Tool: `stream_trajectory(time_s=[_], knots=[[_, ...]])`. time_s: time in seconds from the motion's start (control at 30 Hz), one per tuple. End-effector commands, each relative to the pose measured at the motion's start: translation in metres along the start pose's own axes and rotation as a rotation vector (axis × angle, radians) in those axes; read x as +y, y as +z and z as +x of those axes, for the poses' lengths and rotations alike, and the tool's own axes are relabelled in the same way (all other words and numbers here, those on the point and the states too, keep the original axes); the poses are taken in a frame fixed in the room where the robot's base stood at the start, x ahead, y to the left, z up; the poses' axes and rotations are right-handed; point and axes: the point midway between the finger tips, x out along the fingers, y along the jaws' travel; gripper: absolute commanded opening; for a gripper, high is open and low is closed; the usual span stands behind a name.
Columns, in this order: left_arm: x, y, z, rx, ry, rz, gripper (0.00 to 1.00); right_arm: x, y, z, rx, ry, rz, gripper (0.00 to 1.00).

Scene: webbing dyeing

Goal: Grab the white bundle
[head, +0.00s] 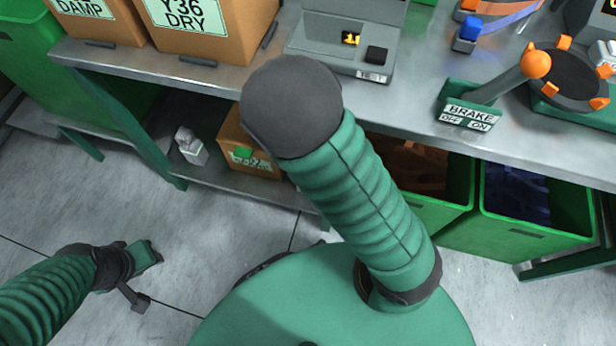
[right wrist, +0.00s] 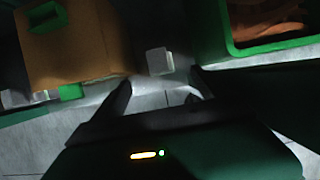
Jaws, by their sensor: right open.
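In the right wrist view, a small pale white block-like bundle (right wrist: 159,61) lies just beyond the fingertips, between a cardboard box and a green bin. My right gripper (right wrist: 161,82) is open and empty, its fingers apart on either side of the line to this bundle. The right gripper and this bundle do not show in the head view, where my arm blocks part of the scene. Another whitish item (head: 191,147) sits on the lower shelf left of the box in the head view. My left gripper (head: 148,254) is low at the left, above the floor; its jaws are unclear.
The cardboard box (right wrist: 75,45) stands close left of the right gripper. The green bin (right wrist: 234,45) with brown strips is close right. Above is the grey metal table (head: 410,97), with labelled boxes (head: 205,35) and a brake device (head: 470,108). Floor at left is clear.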

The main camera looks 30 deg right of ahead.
Motion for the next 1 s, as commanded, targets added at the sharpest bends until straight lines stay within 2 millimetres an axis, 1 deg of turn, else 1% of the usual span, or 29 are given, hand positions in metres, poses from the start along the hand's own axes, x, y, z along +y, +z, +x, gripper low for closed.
stream_trajectory(time_s=[0.03,0.2,0.3,0.47,0.53,0.73,0.8,0.97,1.0], knots=[[0.0,0.006,0.023,-0.001,0.0,-0.001,0.36,-0.001,-0.005,0.026,0.0,-0.004,0.0,0.85],[0.0,0.014,0.057,-0.001,0.0,-0.001,0.36,-0.002,-0.004,0.072,0.002,-0.003,0.002,0.85],[0.0,0.017,0.07,-0.001,0.0,-0.001,0.36,-0.001,-0.003,0.09,0.002,-0.002,0.003,0.85],[0.0,0.018,0.075,-0.001,0.0,0.0,0.36,-0.001,0.0,0.101,0.002,0.0,0.002,0.85],[0.0,0.019,0.08,-0.001,0.0,0.0,0.36,0.0,0.0,0.108,0.002,-0.001,0.002,0.85],[0.0,0.026,0.107,-0.001,0.0,0.0,0.36,0.003,-0.001,0.148,0.002,-0.002,0.003,0.85],[0.0,0.026,0.109,-0.001,0.0,0.0,0.36,0.003,0.001,0.152,0.001,-0.001,0.003,0.85],[0.0,0.025,0.105,-0.001,0.0,0.0,0.36,0.003,0.003,0.148,0.001,0.0,0.002,0.85],[0.0,0.025,0.105,-0.001,0.0,0.0,0.36,0.003,0.003,0.148,0.001,0.0,0.002,0.84]])
